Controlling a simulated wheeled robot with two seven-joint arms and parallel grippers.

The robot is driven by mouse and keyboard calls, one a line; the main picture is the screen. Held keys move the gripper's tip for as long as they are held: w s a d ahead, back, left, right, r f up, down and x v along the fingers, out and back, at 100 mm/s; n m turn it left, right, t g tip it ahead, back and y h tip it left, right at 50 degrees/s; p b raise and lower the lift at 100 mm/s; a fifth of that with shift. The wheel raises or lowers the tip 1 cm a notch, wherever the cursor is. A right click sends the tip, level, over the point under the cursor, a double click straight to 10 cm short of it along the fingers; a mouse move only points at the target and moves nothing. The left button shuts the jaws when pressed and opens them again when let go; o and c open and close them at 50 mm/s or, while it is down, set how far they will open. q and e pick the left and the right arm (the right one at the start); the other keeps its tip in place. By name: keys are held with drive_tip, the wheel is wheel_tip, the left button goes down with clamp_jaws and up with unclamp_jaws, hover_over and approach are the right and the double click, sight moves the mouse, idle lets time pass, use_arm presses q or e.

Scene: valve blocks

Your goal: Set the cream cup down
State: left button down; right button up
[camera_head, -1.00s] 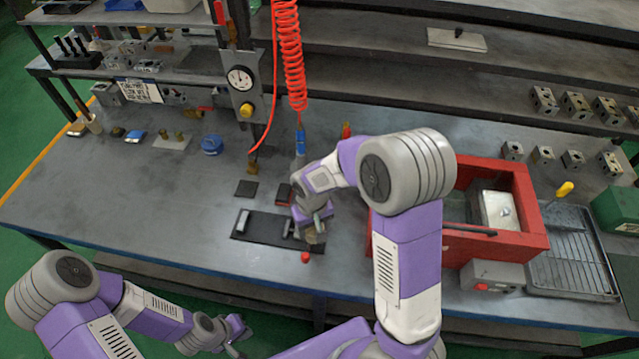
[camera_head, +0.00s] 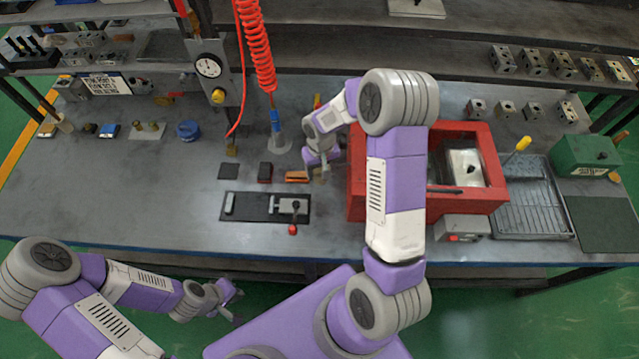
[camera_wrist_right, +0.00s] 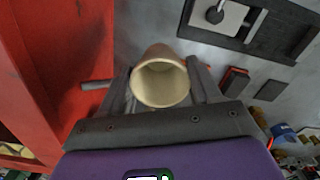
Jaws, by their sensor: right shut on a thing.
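The cream cup (camera_wrist_right: 161,84) is between the two fingers of my right gripper (camera_wrist_right: 160,88) in the right wrist view, its open mouth facing the camera. The right gripper is shut on it. In the head view, the right gripper (camera_head: 319,172) is low over the bench, just left of the red box; the cup is mostly hidden there by the gripper. I cannot tell whether the cup touches the bench. My left gripper (camera_head: 232,302) is open and empty in front of the bench's front edge.
The red box (camera_head: 357,190) stands close on the right of my right gripper. A black plate with a clamp (camera_head: 258,207) lies in front and to the left. An orange block (camera_head: 296,177) and a dark block (camera_head: 265,172) lie left of the gripper. The bench's left part is mostly clear.

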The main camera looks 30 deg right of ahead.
wheel_tip(320, 180, down, 10)
drive_tip(key=shift+r, duration=0.25)
drive_tip(key=shift+f+b, duration=0.1)
drive_tip(key=shift+b, duration=0.25)
drive_tip(key=o, duration=0.8)
drive_tip(key=shift+c, duration=0.2)
